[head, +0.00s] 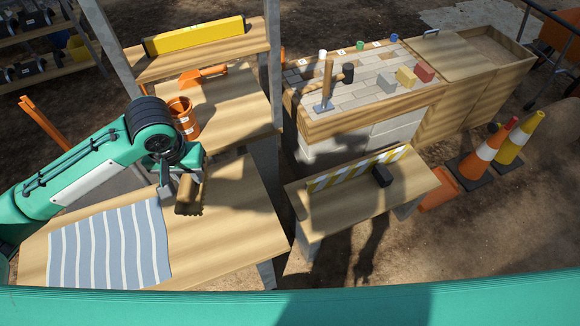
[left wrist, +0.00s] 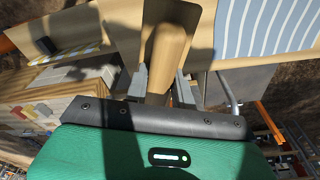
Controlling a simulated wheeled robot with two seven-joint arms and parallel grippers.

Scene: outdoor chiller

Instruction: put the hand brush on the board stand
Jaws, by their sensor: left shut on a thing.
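My left gripper (head: 180,184) is shut on the hand brush (head: 187,197), a brown wooden piece with a jagged lower edge. It is over the wooden table at the front left. In the left wrist view the brush's wooden handle (left wrist: 167,50) stands between the two fingers of my left gripper (left wrist: 161,82). What I take for the board stand is a low wooden bench (head: 345,208) right of that table. A yellow-and-white striped board (head: 355,168) and a black object (head: 382,175) are on it. My right gripper is not in view.
A striped cloth (head: 110,247) lies on the front left table (head: 235,225). An orange bucket (head: 183,118) stands behind the gripper. Traffic cones (head: 490,150) stand at right.

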